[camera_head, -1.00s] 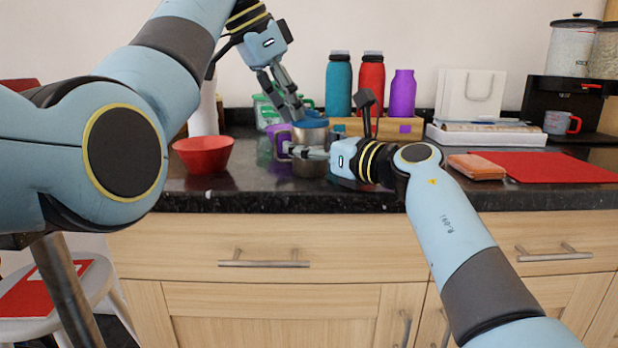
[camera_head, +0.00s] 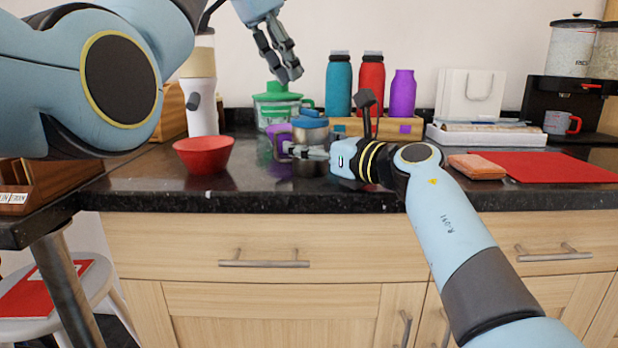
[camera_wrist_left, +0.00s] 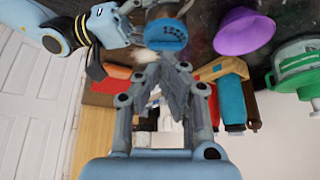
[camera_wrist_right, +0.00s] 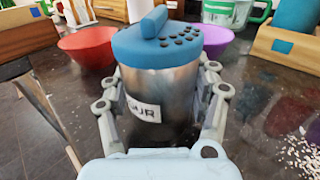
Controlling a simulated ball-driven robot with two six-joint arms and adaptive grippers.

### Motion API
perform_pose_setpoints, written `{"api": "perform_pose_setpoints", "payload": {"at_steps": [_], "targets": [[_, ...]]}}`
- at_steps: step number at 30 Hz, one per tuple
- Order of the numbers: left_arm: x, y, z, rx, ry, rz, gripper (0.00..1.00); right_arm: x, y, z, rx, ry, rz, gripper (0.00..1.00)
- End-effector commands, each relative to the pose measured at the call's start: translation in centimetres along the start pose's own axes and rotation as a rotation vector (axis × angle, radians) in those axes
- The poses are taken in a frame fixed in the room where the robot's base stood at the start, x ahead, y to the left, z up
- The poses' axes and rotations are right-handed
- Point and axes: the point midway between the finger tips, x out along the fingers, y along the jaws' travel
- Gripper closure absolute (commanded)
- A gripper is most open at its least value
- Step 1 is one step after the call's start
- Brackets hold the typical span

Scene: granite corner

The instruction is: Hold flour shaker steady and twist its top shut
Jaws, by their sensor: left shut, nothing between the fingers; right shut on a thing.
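The flour shaker is a metal can (camera_wrist_right: 172,100) with a blue perforated top (camera_wrist_right: 165,42), upright on the granite counter. A label ending in "UR" shows on the can in the right wrist view. The blue top sits on the can in the head view (camera_head: 310,122). My right gripper (camera_head: 300,152) is shut on the can, one finger on each side of it. My left gripper (camera_head: 291,80) is shut and empty, up and to the left of the shaker, apart from it. In the left wrist view, the top (camera_wrist_left: 166,36) shows beyond the left fingertips.
A red bowl (camera_head: 204,155) stands left of the shaker, a purple bowl (camera_wrist_right: 217,40) close behind it. A green-lidded container (camera_head: 277,98) and several bottles stand at the back. An orange sponge (camera_head: 476,167) and red mat (camera_head: 560,166) lie right.

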Motion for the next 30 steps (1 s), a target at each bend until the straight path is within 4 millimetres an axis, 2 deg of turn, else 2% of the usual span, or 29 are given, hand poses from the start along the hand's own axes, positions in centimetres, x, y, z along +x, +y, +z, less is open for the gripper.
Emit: {"api": "perform_pose_setpoints", "payload": {"at_steps": [3,8,21,30], "targets": [[-0.7,-1.8,-0.1,-0.003,-0.002,-0.004,1.00,0.0,0.0,0.0,0.000,0.000,0.000,0.77],[-0.6,-2.6,0.1,-0.002,0.000,-0.001,1.00,0.0,0.0,0.0,0.000,0.000,0.000,0.77],[4.0,-2.6,2.6,-0.002,0.000,0.000,1.00,0.0,0.0,0.0,0.000,0.000,0.000,0.77],[5.2,-2.6,3.2,-0.001,0.001,-0.001,1.00,0.0,0.0,0.0,0.000,0.000,0.000,0.77]]}}
